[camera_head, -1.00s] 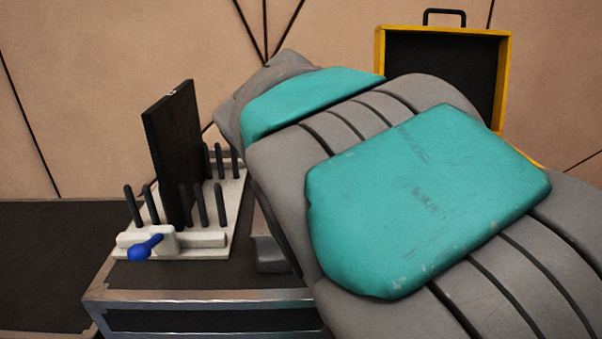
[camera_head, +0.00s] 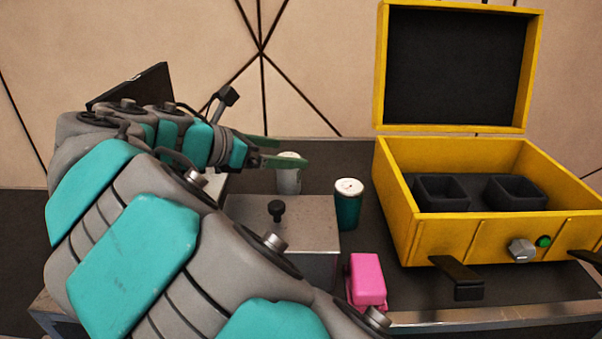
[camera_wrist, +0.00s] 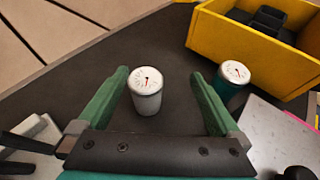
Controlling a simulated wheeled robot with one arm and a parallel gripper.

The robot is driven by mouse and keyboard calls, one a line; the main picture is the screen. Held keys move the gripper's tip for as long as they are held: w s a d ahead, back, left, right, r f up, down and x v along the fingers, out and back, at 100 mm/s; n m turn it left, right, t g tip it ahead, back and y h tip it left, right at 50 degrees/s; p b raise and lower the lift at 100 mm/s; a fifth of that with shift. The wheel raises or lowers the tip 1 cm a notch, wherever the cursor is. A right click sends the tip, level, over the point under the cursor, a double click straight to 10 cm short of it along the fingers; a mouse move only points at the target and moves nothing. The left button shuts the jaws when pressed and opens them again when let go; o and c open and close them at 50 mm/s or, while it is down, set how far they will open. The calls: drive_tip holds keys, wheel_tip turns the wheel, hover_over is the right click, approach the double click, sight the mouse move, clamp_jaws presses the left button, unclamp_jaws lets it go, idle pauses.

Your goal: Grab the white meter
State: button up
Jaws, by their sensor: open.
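The white meter (camera_head: 289,176) is a small white cylinder with a dial on top. It stands upright on the dark table behind the grey metal box, partly hidden by my gripper in the head view. In the wrist view the white meter (camera_wrist: 147,92) stands between and slightly beyond my two green fingers. My gripper (camera_head: 285,152) is open and empty; in the wrist view the gripper (camera_wrist: 163,82) has a finger on each side of the meter, with a gap on both sides. Whether the fingertips are at its height cannot be told.
A teal meter (camera_head: 347,206) with a white dial top stands to the right. An open yellow case (camera_head: 405,220) with black slots is further right. A grey metal box (camera_head: 300,222) with a black knob and a pink block (camera_head: 367,280) are in front.

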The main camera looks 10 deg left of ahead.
drive_tip(key=shift+w+a+f+n+t, duration=0.3)
drive_tip(key=shift+a+f+n, duration=0.2)
drive_tip(key=shift+a+f, duration=0.2)
drive_tip(key=shift+x, duration=1.2)
drive_tip(key=x, duration=0.5)
drive_tip(key=shift+a+f, duration=0.25)
drive_tip(key=shift+f, duration=0.1)
clamp_jaws()
drive_tip(key=shift+r, duration=0.15)
